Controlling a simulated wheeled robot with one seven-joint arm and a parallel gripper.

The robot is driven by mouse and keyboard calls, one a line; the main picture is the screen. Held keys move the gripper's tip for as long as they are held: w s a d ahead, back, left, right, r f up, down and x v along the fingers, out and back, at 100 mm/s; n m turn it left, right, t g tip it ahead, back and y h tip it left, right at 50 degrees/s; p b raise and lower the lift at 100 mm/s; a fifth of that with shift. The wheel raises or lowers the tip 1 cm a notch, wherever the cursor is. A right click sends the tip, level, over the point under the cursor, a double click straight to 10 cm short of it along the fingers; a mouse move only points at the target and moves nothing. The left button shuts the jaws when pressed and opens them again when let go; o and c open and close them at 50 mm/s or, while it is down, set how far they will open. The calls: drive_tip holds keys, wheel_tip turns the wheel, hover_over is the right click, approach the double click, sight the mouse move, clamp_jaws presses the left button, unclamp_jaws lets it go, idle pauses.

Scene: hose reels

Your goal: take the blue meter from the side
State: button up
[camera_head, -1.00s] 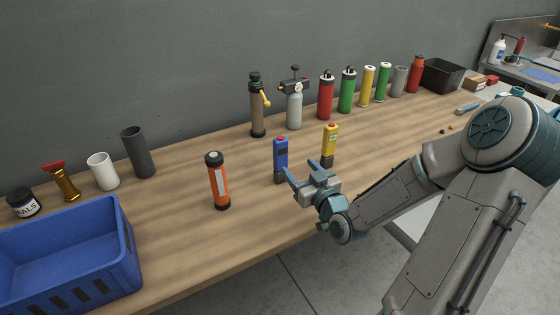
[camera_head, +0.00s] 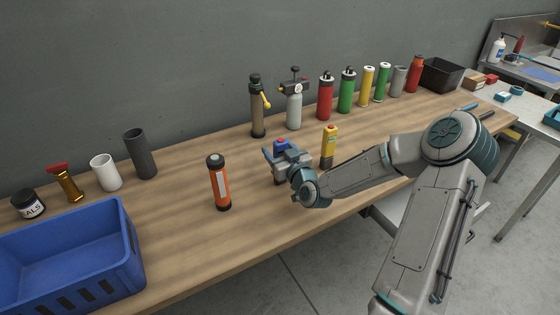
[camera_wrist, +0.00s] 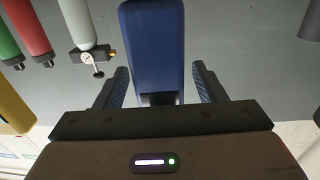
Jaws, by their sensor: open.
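The blue meter (camera_head: 281,141) stands upright on the wooden bench, mostly hidden in the head view by my gripper (camera_head: 284,154). Its blue top with a red part shows above the gripper. In the wrist view the blue meter (camera_wrist: 154,50) is a tall blue body between the two open fingers of my gripper (camera_wrist: 157,85). There is a gap between the body and each finger. A yellow meter (camera_head: 329,145) stands upright just to the right of the gripper.
An orange flashlight-like cylinder (camera_head: 219,182) stands to the left. A blue crate (camera_head: 75,250) is at the front left. Bench between crate and orange cylinder is clear.

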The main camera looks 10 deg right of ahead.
drive_tip(key=shift+w+a, duration=0.1)
drive_tip(key=shift+w, duration=0.2)
drive_tip(key=c, duration=1.1)
drive_tip(key=shift+r, duration=0.1)
